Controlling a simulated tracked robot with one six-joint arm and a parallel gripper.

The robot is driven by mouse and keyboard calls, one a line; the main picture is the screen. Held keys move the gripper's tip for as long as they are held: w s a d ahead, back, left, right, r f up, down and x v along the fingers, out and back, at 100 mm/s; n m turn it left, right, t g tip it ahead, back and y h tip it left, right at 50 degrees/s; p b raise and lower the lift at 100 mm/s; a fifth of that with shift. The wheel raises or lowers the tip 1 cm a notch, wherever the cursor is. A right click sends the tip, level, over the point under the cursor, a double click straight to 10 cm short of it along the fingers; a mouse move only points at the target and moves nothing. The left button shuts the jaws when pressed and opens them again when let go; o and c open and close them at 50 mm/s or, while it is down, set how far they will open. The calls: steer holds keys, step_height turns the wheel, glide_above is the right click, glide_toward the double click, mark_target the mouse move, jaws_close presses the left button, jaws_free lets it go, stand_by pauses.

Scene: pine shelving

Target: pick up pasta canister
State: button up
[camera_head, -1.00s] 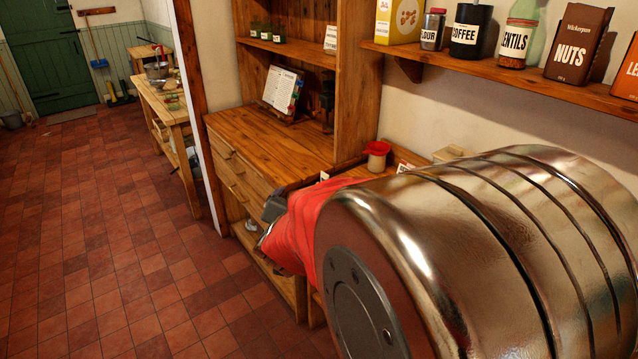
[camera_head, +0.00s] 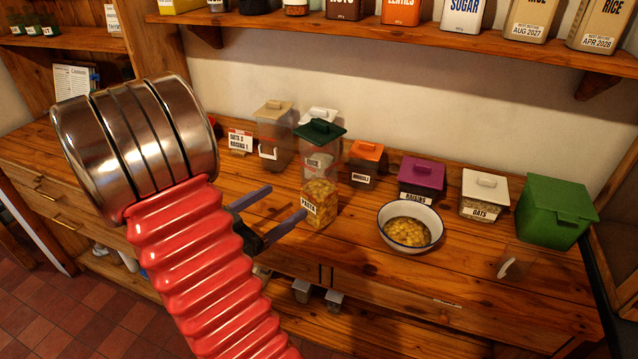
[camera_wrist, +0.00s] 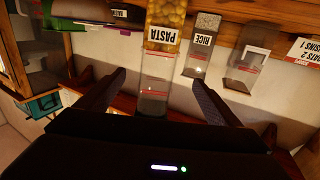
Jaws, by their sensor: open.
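The pasta canister (camera_head: 323,178) is a clear upright jar with a dark green lid, a PASTA label and yellow pasta in its lower part. It stands on the wooden counter. My gripper (camera_head: 288,200) is open and empty just left of it, its two dark fingers pointing toward it. In the wrist view the scene is upside down; the pasta canister (camera_wrist: 163,52) shows between the two spread fingers of my gripper (camera_wrist: 158,80). Its lid end is hidden there behind my gripper. I cannot tell whether the fingertips have reached around it.
A rice canister (camera_wrist: 203,45) stands close beside and behind it. Left is a beige-lidded canister (camera_head: 273,128); right are an orange-lidded one (camera_head: 366,164) and a bowl of yellow pieces (camera_head: 408,228). A shelf (camera_head: 430,42) with labelled packs runs above. The counter's front is mostly clear.

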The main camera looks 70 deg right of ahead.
mark_target(306, 186)
steer(key=shift+d, duration=0.1)
steer(key=shift+x, duration=4.2)
steer(key=shift+d, duration=0.1)
steer(key=x, duration=0.5)
steer(key=shift+s, duration=0.2)
steer(key=shift+c, duration=0.5)
steer(key=c, duration=1.5)
steer(key=shift+o, duration=0.2)
steer(key=shift+r, duration=0.1)
